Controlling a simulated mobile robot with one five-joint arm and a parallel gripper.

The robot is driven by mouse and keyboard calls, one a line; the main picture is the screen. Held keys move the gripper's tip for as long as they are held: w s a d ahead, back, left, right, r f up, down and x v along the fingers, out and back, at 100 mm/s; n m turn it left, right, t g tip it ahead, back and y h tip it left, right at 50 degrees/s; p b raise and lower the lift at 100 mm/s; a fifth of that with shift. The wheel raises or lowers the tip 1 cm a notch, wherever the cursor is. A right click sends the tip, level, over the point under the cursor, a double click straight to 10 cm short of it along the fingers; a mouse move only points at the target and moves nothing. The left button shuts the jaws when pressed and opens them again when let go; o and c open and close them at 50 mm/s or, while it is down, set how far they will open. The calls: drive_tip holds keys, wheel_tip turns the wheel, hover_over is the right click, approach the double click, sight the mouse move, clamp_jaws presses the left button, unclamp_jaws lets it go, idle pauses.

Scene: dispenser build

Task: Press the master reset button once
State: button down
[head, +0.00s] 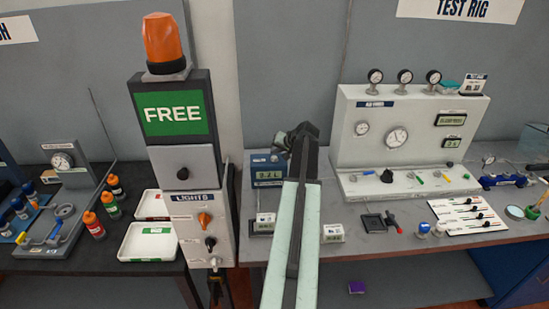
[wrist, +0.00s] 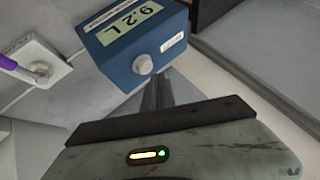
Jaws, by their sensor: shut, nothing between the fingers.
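I can read no label naming a master reset button. A blue box (head: 268,172) with a display stands on the right bench; in the wrist view the blue box (wrist: 135,38) reads 9.2 L and has a round grey knob or button (wrist: 143,64) on its front. My gripper (wrist: 158,84) is shut and empty, its tips just below that knob in the picture; contact cannot be told. In the head view my gripper (head: 300,140) is at the arm's far end, beside the blue box, its tips unclear.
The tower with a FREE screen (head: 172,114) and orange lamp (head: 163,42) stands left of my arm. The test rig panel (head: 400,140) with gauges stands right. White trays (head: 147,241) lie on the left bench. A small white box (head: 332,233) stands right of my arm.

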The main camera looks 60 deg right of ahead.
sight(276, 158)
drive_tip(key=shift+s+f, duration=0.1)
drive_tip(key=shift+f, duration=0.25)
drive_tip(key=shift+f+b, duration=0.4)
drive_tip(key=shift+b, duration=0.25)
drive_tip(key=shift+r, duration=0.15)
idle(0.4)
drive_tip(key=shift+r+p, duration=0.7)
drive_tip(key=shift+p, duration=0.15)
wheel_tip(276, 158, up, 5)
drive_tip(key=p, duration=0.5)
drive_tip(key=shift+r, duration=0.1)
idle(0.3)
